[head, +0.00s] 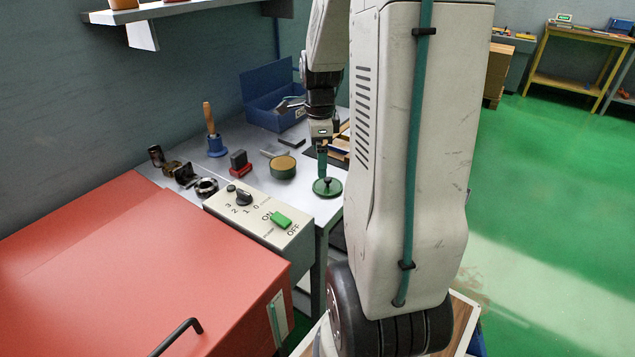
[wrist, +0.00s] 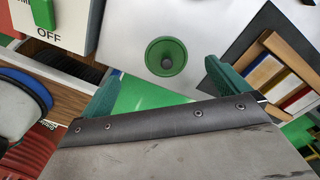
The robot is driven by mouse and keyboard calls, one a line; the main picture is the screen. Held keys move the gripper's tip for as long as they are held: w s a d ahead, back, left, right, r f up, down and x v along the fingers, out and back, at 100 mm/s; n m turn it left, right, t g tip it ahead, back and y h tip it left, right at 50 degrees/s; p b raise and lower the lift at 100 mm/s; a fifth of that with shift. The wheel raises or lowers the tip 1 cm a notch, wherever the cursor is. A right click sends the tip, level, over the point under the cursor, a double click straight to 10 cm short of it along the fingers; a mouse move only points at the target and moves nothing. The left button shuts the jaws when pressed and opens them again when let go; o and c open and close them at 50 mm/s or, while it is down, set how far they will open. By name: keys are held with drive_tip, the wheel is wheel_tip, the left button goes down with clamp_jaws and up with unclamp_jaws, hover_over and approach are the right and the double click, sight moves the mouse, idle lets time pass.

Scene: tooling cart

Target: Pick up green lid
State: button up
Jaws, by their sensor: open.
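The green lid (head: 327,187), round with a dark knob on top, lies flat near the front edge of the grey cart top (head: 318,208). In the wrist view the lid (wrist: 166,57) shows whole, beyond my fingertips and roughly midway between them sideways. My gripper (head: 322,158) points down above the lid in the head view. Its green fingers (wrist: 160,88) are spread apart with nothing between them in the wrist view. The exact height gap to the lid is hard to tell.
A control panel (head: 258,215) with a green switch stands left of the lid. A round tin (head: 283,168), a red-and-black block (head: 239,162), a blue bell (head: 215,146) and an open blue box (head: 268,98) stand behind. A wooden tray (wrist: 262,85) lies right of the lid in the wrist view.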

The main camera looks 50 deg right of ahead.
sight(328, 183)
drive_tip(key=shift+m, duration=0.6)
drive_tip(key=f, duration=0.3)
drive_tip(key=d+f, duration=0.1)
drive_tip(key=f, duration=0.4)
drive_tip(key=shift+s+d+f, duration=0.4)
drive_tip(key=c, duration=1)
